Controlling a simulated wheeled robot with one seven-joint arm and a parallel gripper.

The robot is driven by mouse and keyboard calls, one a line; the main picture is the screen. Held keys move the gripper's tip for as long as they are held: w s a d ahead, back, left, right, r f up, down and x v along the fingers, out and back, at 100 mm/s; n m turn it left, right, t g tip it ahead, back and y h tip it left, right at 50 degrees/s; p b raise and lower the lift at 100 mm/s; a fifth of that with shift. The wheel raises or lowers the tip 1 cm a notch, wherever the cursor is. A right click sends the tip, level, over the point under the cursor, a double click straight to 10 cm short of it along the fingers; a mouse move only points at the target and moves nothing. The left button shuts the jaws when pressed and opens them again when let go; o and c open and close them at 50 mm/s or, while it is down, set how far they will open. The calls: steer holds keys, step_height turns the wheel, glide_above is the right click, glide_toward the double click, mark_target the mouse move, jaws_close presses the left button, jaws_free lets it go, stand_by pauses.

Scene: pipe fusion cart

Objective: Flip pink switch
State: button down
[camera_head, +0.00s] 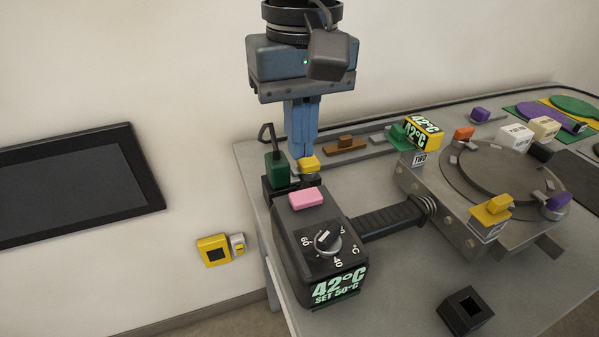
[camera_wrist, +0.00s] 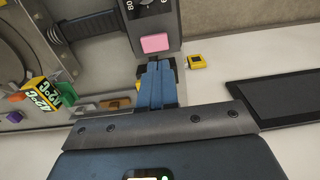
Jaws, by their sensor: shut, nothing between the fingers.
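The pink switch (camera_head: 307,198) is a small rounded pink block on top of the dark heater box (camera_head: 290,225) near the cart's left edge. It also shows in the wrist view (camera_wrist: 155,43), just beyond the fingertips. My gripper (camera_head: 303,155) has blue fingers pointing down, shut and empty, above the far end of the box, behind the pink switch. In the wrist view my gripper (camera_wrist: 154,62) has its tips close to the pink switch; I cannot tell whether they touch. The fingers partly hide a yellow piece (camera_head: 310,163) behind the box.
A green block with a dark hook (camera_head: 277,168) stands left of the fingers. A black ribbed handle (camera_head: 392,219) runs right from the box to a round plate (camera_head: 500,175). A yellow wall socket (camera_head: 213,250) is at left.

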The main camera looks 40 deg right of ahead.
mark_target(299, 194)
steer(key=shift+f, duration=3.15)
